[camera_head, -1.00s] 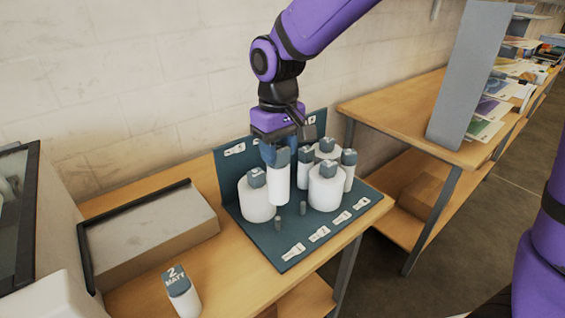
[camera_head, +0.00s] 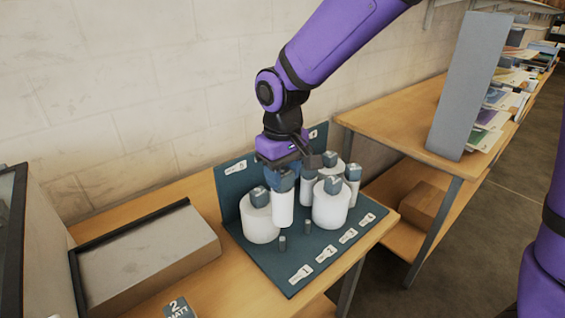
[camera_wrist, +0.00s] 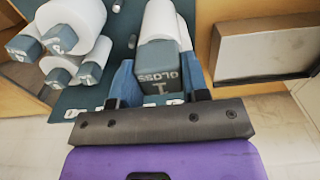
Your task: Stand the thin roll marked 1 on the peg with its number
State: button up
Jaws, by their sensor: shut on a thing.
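My gripper (camera_head: 284,172) is shut on the blue-grey cap of the thin white roll (camera_head: 283,208). In the wrist view the cap (camera_wrist: 156,62) reads "1 GLOSS" between the two fingers (camera_wrist: 160,85). The roll hangs upright above the dark teal board (camera_head: 262,262), its lower end just above and behind a short bare peg (camera_head: 282,243) in this view. Another bare peg (camera_head: 308,227) stands to the right. Number labels run along the board's front edge, with label 1 (camera_head: 300,274) nearest the first peg. I cannot tell whether the roll is exactly over that peg.
A thick roll (camera_head: 261,223) stands left of the held roll, another (camera_head: 331,207) to its right, with thinner ones behind. A roll capped "2 MATT" (camera_head: 177,308) is at the lower picture edge. A grey-topped box (camera_head: 150,250) lies left of the board.

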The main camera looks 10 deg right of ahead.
aim_at(282, 200)
jog(key=shift+f, duration=5.35)
jog(key=o, duration=1.3)
jog(key=shift+c, duration=0.2)
jog(key=shift+r, duration=4)
